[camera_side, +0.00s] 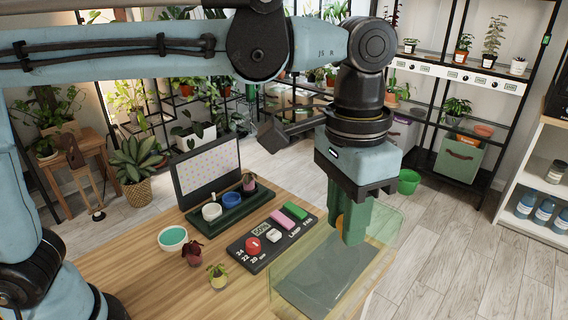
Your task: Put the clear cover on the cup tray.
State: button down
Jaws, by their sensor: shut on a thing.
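My gripper (353,238) points down at the right end of the table and is shut on the clear cover (389,235), a see-through box with a faint green tint. A small orange part shows beside the fingers; the exact grip is hidden by them. A dark grey flat piece (325,272) shows through the cover; I cannot tell whether the cover touches it or hangs above it. A dark green tray (253,205) farther left holds a white cup (212,211), a blue cup (231,199) and a small potted plant (249,182); the cover is apart from it.
A dotted panel (206,169) stands behind the green tray. A black control board (259,257) with a red knob and pink and green blocks lies between tray and cover. A teal-filled bowl (172,238) and two small plants (192,252) (217,275) stand at left. Front-left wood is clear.

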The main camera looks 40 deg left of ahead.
jog(key=shift+r, duration=3.45)
jog(key=shift+a, duration=0.1)
jog(key=w+a+f, duration=0.3)
jog(key=w+a, duration=0.2)
jog(key=a, duration=0.4)
jog(key=w+a+f, duration=0.2)
jog(key=w+a, duration=0.2)
jog(key=a, duration=0.5)
jog(key=a+f, duration=0.3)
jog(key=a, duration=0.6)
jog(key=a+f, duration=0.2)
jog(key=a, duration=0.7)
notch_tip(320, 180, down, 8)
jog(key=shift+s, duration=0.15)
jog(key=shift+d, duration=0.1)
